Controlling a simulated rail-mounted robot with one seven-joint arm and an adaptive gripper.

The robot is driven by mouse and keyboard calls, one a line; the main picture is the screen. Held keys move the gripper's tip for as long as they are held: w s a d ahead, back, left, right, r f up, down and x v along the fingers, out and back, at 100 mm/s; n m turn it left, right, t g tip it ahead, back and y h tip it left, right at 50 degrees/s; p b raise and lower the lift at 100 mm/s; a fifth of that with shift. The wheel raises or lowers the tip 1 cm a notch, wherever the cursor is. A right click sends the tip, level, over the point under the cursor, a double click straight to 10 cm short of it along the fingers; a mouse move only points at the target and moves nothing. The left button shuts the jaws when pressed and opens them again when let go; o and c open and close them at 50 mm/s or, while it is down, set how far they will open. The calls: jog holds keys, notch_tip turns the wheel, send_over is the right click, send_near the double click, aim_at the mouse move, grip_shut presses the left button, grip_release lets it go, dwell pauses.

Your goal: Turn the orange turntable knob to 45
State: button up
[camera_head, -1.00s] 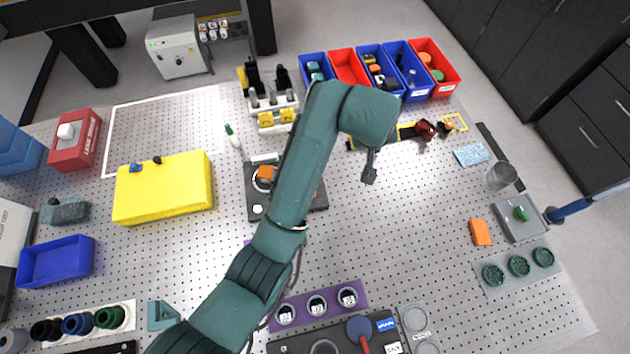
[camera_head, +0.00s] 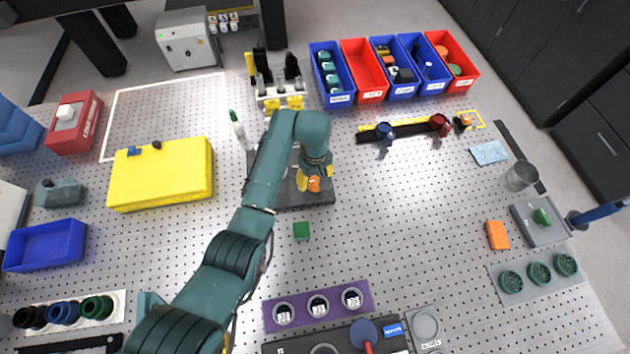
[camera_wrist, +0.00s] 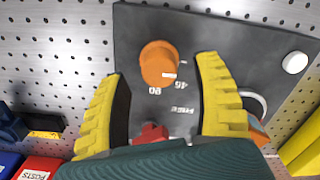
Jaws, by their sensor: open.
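The orange knob (camera_wrist: 158,62) stands on a dark plate (camera_wrist: 205,30) in the wrist view. It has a white mark on its lower right rim. White markings beside it read 90, 45 and PHASE, seen upside down. My gripper (camera_wrist: 162,67) is open, with one yellow finger on each side of the knob. The knob lies near the line between the fingertips, and I see a gap on both sides. I cannot tell the fingertip height. In the head view my gripper (camera_head: 308,181) points down over the dark plate (camera_head: 296,198), and orange (camera_head: 314,184) shows at its fingers.
In the wrist view a red part (camera_wrist: 151,132) sits near the gripper's base, and a pale ring (camera_wrist: 253,103) and white button (camera_wrist: 295,62) lie right. In the head view a green block (camera_head: 301,231) lies just in front of the plate.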

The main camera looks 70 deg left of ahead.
jog(key=shift+f, duration=1.25)
grip_shut()
jog(key=shift+m, duration=0.3)
jog(key=m+p, duration=0.1)
jog(key=m, duration=0.2)
jog(key=shift+p, duration=0.35)
jog(key=m+p, duration=0.1)
jog(key=m, duration=0.4)
jog(key=shift+f, duration=0.1)
grip_release()
